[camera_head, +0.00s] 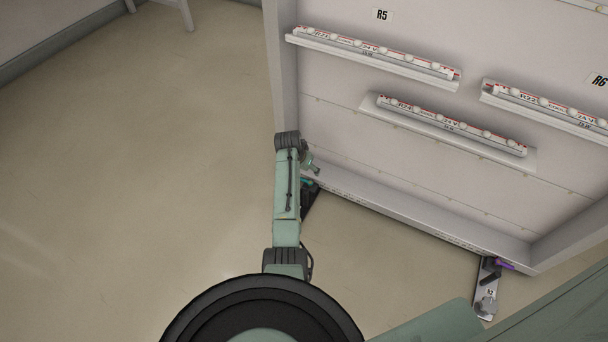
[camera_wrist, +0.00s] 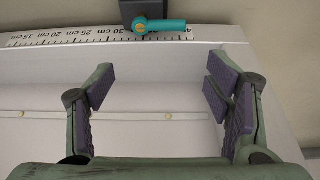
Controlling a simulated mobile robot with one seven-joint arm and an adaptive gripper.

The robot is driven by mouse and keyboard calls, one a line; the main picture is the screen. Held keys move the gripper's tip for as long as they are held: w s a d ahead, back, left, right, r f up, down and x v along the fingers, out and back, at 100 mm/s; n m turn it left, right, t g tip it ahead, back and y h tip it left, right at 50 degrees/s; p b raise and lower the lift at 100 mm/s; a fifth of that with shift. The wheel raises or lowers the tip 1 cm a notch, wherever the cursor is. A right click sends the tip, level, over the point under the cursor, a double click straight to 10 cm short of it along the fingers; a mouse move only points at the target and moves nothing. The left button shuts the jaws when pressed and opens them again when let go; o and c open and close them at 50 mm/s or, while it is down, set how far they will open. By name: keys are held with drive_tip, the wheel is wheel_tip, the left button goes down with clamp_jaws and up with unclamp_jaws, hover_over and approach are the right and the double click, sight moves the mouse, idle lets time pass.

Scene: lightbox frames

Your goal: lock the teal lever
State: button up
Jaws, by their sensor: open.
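The teal lever (camera_wrist: 160,26) shows at the top of the wrist view. It lies sideways on a dark mount (camera_wrist: 130,12), with its round pivot at the left and its handle pointing right, just past a printed ruler edge. In the head view only a small teal bit (camera_head: 308,182) shows beside my arm. My gripper (camera_wrist: 157,85) is open and empty, with its two purple-padded fingers wide apart. The lever is beyond the fingertips, apart from them. In the head view my gripper is mostly hidden by my arm.
A white ruler strip (camera_wrist: 70,38) runs along the frame edge. The large white panel (camera_head: 330,120) carries several light bars (camera_head: 375,55). A purple lever (camera_head: 503,264) on a plate marked R2 (camera_head: 486,300) is at the lower right.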

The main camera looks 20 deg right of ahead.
drive_tip(key=shift+r, duration=1.7)
